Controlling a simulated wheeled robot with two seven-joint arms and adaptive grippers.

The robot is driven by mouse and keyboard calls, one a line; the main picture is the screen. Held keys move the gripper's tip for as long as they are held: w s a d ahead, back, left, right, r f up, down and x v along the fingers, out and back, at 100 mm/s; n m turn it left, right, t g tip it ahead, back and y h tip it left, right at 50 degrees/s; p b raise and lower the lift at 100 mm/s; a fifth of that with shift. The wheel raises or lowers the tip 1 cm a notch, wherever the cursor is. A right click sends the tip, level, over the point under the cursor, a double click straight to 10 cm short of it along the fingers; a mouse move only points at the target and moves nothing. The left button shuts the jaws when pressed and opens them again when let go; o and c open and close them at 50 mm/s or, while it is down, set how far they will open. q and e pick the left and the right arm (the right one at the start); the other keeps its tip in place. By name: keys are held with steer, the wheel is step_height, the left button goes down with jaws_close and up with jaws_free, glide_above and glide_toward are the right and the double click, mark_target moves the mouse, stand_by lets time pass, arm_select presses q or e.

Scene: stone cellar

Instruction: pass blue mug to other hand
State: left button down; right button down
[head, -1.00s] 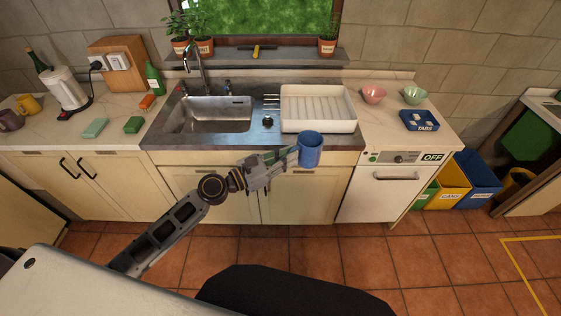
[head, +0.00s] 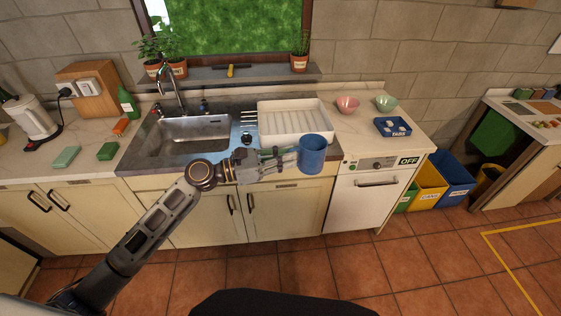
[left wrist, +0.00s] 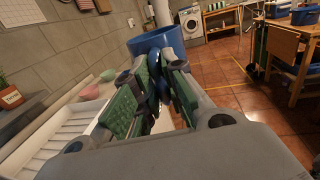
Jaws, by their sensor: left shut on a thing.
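The blue mug (head: 312,154) is held upright in front of the counter's edge, in front of the white dish rack. My left gripper (head: 285,158) is shut on it from the left side. In the left wrist view the mug (left wrist: 160,40) is beyond the green-padded fingers (left wrist: 157,85), which close on a blue part, apparently its handle. A pale cylinder shows behind or in the mug's opening; I cannot tell what it is. My right gripper is not in view.
The white dish rack (head: 295,132) stands behind the mug, right of the sink (head: 190,134). Pink (head: 347,104) and green (head: 386,102) bowls and a blue tray (head: 392,127) are on the counter at right. The floor (head: 370,245) in front is clear.

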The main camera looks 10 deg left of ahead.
arm_select(q)
steer(key=shift+w+d+r+m+g+h, duration=0.15)
steer(key=shift+d+r+m+g+h, duration=0.25)
steer(key=shift+d+r+m+g, duration=0.65)
steer(key=shift+a+r+n, duration=0.1)
steer(key=shift+r+n, duration=0.05)
steer(key=shift+n, duration=0.1)
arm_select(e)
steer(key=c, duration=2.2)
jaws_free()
